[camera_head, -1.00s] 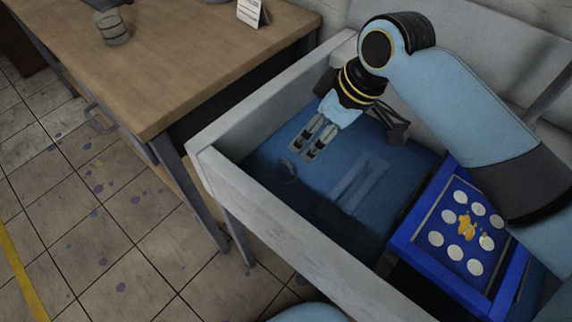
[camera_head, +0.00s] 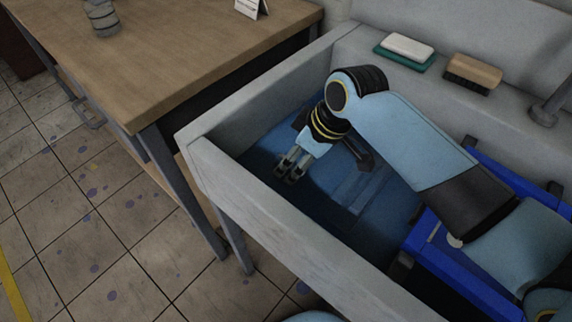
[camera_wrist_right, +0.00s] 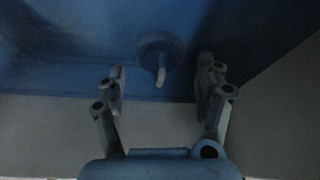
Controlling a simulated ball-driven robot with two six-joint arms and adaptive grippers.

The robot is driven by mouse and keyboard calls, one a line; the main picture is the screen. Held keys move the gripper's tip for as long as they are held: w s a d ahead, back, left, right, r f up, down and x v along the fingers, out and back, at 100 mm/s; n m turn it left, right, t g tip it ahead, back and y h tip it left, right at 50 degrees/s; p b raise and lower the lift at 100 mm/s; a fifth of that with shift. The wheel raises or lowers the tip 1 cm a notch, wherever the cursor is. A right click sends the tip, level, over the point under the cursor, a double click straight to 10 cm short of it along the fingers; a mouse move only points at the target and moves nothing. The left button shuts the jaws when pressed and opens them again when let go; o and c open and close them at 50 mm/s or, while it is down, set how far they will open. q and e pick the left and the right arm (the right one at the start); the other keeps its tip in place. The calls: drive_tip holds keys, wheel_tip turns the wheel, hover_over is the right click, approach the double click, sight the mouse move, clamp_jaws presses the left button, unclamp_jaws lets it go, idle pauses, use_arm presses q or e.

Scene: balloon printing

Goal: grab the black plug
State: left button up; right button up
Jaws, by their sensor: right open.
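The plug (camera_wrist_right: 156,48) shows in the right wrist view as a dark round disc with a pale finger-like stub, lying in the blue-looking basin. I cannot make it out in the head view, where my right gripper is over that area. My right gripper (camera_head: 286,174) points down into the basin near its front left wall. In the wrist view my right gripper (camera_wrist_right: 161,67) is open, its two fingers apart on either side of the plug's stub with nothing held. Whether they touch it I cannot tell. My left gripper is not in view.
The grey sink wall (camera_head: 262,225) borders the basin. A blue frame (camera_head: 470,283) lies under my right arm. A white block on a green pad (camera_head: 404,49) and a brush (camera_head: 473,73) sit on the back ledge. A wooden table (camera_head: 190,50) stands left.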

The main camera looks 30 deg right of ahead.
drive_tip(key=x, duration=0.2)
drive_tip(key=shift+w+f, duration=0.15)
drive_tip(key=shift+f, duration=0.1)
drive_tip(key=c, duration=1.3)
drive_tip(key=shift+s, duration=0.2)
clamp_jaws()
drive_tip(key=shift+w+r, duration=0.1)
